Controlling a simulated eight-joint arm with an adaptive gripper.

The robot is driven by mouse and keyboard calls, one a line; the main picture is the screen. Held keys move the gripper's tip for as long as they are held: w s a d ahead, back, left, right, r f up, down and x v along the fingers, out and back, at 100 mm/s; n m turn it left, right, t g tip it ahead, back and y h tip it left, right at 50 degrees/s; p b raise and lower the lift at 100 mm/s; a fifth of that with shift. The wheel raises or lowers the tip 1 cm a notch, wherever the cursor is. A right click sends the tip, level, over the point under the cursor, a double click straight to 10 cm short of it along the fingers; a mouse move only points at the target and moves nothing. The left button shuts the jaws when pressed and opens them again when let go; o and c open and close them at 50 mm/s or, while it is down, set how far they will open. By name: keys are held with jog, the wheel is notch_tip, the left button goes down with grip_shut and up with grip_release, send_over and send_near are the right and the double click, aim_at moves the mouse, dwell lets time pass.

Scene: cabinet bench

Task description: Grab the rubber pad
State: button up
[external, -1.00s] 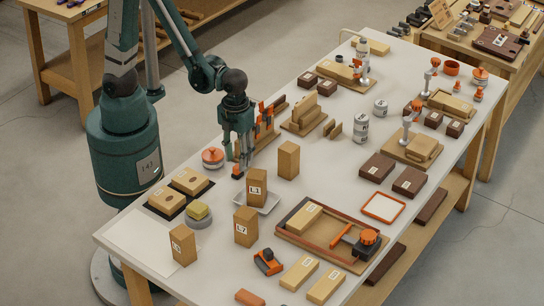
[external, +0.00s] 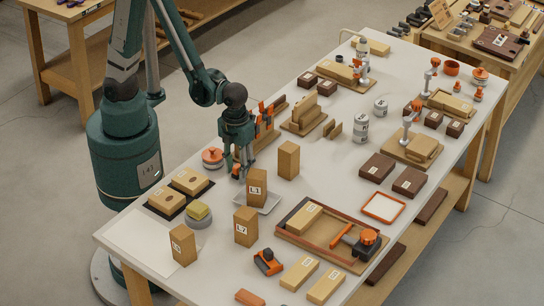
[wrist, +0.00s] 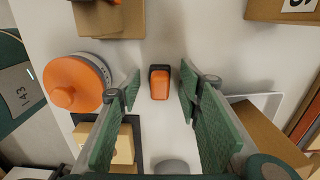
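A small orange block with a dark rim (wrist: 160,84) lies on the bench in the wrist view; it is the likeliest rubber pad, though its material cannot be told. In the external view the orange block (external: 236,172) shows only partly beside my fingertips. My gripper (wrist: 160,92) is open, with its green ribbed fingers apart on either side of the block and space between. In the external view my gripper (external: 239,170) points down, low over the bench.
A round orange-topped pot (wrist: 76,84) stands close on the left. A wooden rack with orange-handled tools (external: 266,139) stands behind. The bench right around the block is bare.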

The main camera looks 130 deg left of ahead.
aim_at(237, 166)
dwell(0.5)
jog(key=c, duration=0.9)
jog(key=shift+r, duration=0.15)
jog(key=shift+c, duration=0.2)
jog(key=shift+r+p, duration=1.4)
jog(key=shift+r, duration=3.5)
